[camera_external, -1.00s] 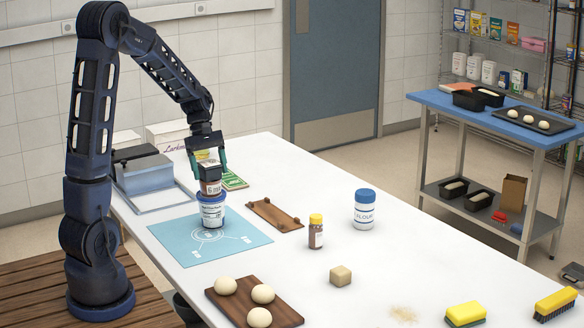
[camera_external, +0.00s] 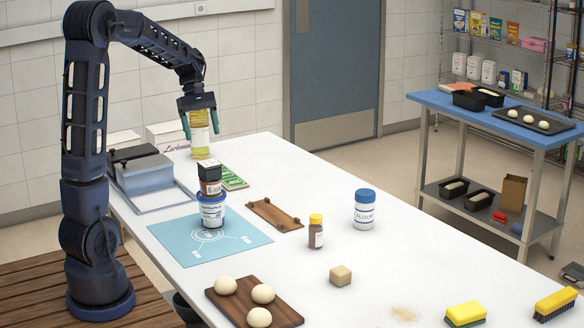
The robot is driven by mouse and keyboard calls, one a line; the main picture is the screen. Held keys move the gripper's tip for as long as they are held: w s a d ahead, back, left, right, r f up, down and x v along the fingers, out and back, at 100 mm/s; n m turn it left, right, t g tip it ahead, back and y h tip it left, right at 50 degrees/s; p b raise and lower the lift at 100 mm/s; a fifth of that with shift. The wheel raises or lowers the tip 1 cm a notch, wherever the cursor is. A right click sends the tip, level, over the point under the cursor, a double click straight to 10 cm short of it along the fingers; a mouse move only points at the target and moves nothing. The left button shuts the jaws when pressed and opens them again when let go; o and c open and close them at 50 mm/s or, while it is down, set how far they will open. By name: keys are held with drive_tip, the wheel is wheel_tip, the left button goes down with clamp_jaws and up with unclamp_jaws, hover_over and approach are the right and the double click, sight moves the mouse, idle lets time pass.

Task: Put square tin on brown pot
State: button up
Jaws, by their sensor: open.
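The square tin (camera_external: 200,144), yellowish with a pale label, stands upright on the back part of the white table. The brown pot (camera_external: 210,187), small with a dark top and a pale label, rests on a blue-and-white tub (camera_external: 211,213) on the blue mat. My gripper (camera_external: 200,128) points down and is open. Its fingers show on either side of the tin's upper part; I cannot tell if they touch it. The brown pot is apart from my gripper, nearer the camera.
The blue mat (camera_external: 253,237) lies under the tub. A grey scale-like device (camera_external: 145,180) stands left, green packets (camera_external: 233,180) right of the stack. A small wooden board (camera_external: 273,215), yellow-capped bottle (camera_external: 316,233) and blue-lidded jar (camera_external: 364,210) are farther right. Dough balls lie on a board (camera_external: 283,313) in front.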

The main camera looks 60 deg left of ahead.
drive_tip(key=s+d+r+m+t+y, duration=0.3)
drive_tip(key=s+d+m+t+y, duration=0.1)
drive_tip(key=s+d+m, duration=1.4)
drive_tip(key=s+d, duration=0.3)
drive_tip(key=d, duration=0.1)
drive_tip(key=shift+d+t+y, duration=0.25)
drive_tip(key=shift+t+y, duration=0.05)
